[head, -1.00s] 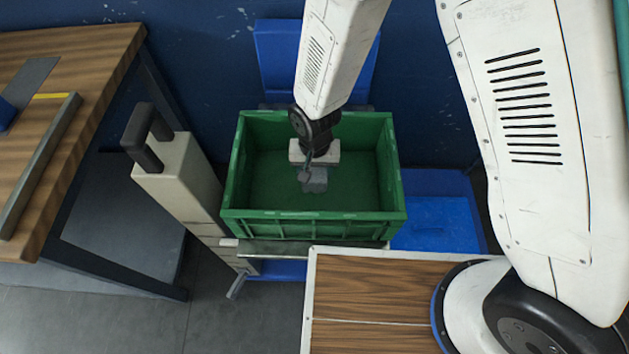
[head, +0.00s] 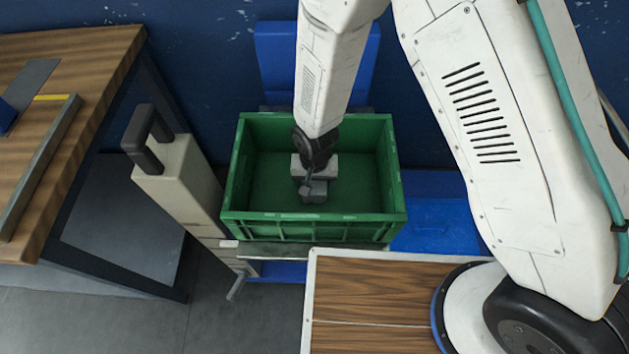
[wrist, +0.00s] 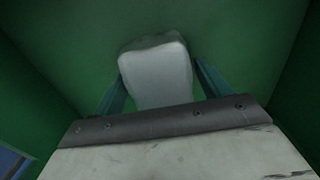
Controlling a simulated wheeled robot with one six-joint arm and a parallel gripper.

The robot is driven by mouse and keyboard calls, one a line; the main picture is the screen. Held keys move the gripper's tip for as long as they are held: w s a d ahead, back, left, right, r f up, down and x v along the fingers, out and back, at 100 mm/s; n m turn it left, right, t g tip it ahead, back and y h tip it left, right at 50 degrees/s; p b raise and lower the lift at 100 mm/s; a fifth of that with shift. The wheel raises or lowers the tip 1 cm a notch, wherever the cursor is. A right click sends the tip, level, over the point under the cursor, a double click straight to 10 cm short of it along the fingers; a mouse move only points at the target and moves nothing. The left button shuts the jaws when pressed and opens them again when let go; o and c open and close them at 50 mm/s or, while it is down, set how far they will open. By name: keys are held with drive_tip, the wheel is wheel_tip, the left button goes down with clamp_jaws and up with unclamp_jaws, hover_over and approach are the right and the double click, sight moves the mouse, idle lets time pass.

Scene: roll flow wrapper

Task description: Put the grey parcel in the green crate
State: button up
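The green crate (head: 312,228) stands open-topped in the middle of the head view. My gripper (head: 312,185) points down inside it, within its walls. The grey parcel (head: 314,194) shows just below the gripper. In the wrist view the parcel (wrist: 156,75) sits between the two teal fingers of my gripper (wrist: 160,75), which are close against its sides. The gripper is shut on it. Green crate walls and floor surround it there. Whether the parcel touches the crate floor cannot be told.
A wooden workbench (head: 85,90) stands at the left. A beige post with a black handle (head: 150,138) is close to the crate's left side. A wood-topped surface (head: 370,290) lies in front. A blue bin (head: 435,222) is at the crate's right.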

sight(315, 182)
wheel_tip(315, 182, up, 12)
drive_tip(key=shift+r, duration=0.2)
idle(0.5)
drive_tip(key=shift+r, duration=0.1)
drive_tip(key=d+r, duration=1.7)
drive_tip(key=r, duration=0.4)
drive_tip(key=s+d+r+t, duration=0.1)
drive_tip(key=s+d+r, duration=0.9)
drive_tip(key=s+d, duration=0.3)
drive_tip(key=shift+s+r+m, duration=0.2)
drive_tip(key=shift+s+m, duration=0.1)
drive_tip(key=shift+s, duration=0.65)
